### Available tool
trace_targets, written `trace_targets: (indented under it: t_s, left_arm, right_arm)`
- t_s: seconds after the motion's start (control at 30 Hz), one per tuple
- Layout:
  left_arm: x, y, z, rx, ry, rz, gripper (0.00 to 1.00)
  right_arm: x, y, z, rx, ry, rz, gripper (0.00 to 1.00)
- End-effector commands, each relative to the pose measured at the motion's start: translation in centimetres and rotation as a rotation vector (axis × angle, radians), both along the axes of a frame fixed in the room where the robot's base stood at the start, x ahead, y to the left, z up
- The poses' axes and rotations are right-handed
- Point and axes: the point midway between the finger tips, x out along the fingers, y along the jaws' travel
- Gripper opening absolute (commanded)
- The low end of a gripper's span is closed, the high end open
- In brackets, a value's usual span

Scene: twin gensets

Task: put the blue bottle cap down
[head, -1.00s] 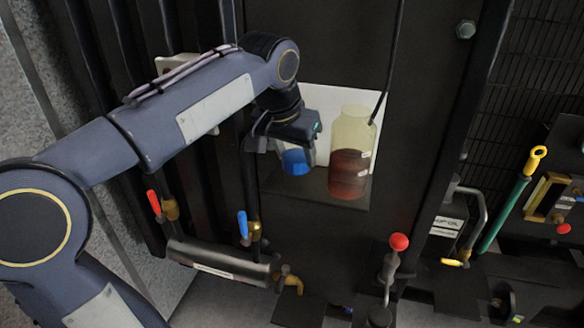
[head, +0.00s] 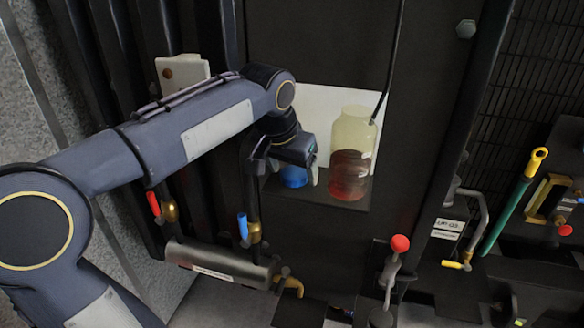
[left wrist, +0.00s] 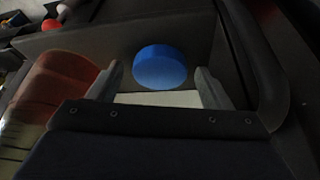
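The blue bottle cap (head: 293,176) sits on the dark shelf (head: 320,198), left of the bottle (head: 350,150). The bottle is clear yellowish with dark red liquid and has an open top. My left gripper (head: 288,174) is open above and around the cap, with a finger on each side. In the left wrist view the cap (left wrist: 160,67) lies between the two spread fingers, with a visible gap on either side. The gripper hides part of the cap in the head view. My right gripper is not in view.
A white panel (head: 312,100) stands behind the shelf. Red-handled (head: 153,203) and blue-handled (head: 243,226) valves sit at lower left above a dark cylinder (head: 215,262). A red-knobbed lever (head: 400,244) stands at lower right. A thin dark rod rises beside the bottle.

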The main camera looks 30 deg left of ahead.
Motion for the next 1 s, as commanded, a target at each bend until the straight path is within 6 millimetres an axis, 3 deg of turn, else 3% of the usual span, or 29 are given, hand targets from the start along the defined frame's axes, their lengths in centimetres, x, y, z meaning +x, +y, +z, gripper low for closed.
trace_targets:
  t_s: [0.37, 0.8, 1.0]
  left_arm:
    - [-0.2, 0.0, 1.1, 0.0, -0.003, 0.0, 0.72]
    - [-3.6, 0.0, 9.3, -0.001, -0.004, -0.001, 0.72]
    - [-4.4, 0.0, 11.2, 0.0, -0.002, 0.0, 0.72]
  right_arm:
    - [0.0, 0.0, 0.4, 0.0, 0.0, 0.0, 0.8]
    - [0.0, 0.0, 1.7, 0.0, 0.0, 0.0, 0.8]
    - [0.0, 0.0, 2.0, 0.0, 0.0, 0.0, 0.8]
